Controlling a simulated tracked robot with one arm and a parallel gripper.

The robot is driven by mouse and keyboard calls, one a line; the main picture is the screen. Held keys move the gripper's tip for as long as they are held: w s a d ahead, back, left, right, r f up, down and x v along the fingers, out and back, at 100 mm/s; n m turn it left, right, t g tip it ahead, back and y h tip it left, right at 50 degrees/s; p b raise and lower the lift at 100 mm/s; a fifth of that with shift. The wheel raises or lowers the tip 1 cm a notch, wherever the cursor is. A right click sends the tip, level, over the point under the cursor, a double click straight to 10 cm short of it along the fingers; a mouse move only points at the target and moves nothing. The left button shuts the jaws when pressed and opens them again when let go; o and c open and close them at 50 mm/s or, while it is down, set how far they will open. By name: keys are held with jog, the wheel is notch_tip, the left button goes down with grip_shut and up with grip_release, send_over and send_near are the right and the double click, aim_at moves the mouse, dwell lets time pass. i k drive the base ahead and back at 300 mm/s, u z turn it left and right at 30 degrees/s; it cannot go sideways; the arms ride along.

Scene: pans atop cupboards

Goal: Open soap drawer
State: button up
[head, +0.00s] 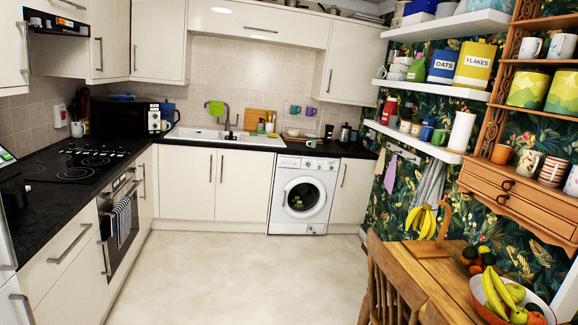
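A white washing machine (275,215) stands under the worktop at the back of the kitchen, between cream cupboards. Its soap drawer (289,162) is at the upper left of its front panel, small in the view, and looks flush with the panel. The round door (301,197) below looks shut, with something greenish behind the glass. My gripper is not in view, so whether it is open or shut does not show. The machine is well ahead of me, across the floor.
The pale floor (235,268) is clear up to the machine. A wooden chair (385,275) and a table (425,268) with fruit stand at the right front. A counter (75,180) with hob and oven runs along the left. Shelves (432,87) line the right wall.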

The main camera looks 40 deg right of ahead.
aim_at(283, 161)
jog(key=z, duration=0.45)
jog(key=i, duration=1.7)
jog(key=z, duration=0.85)
jog(key=i, duration=2.6)
jog(key=u, duration=0.3)
jog(key=i, duration=1.25)
jog(key=u, duration=0.4)
jog(key=i, duration=0.9)
jog(key=u, duration=0.25)
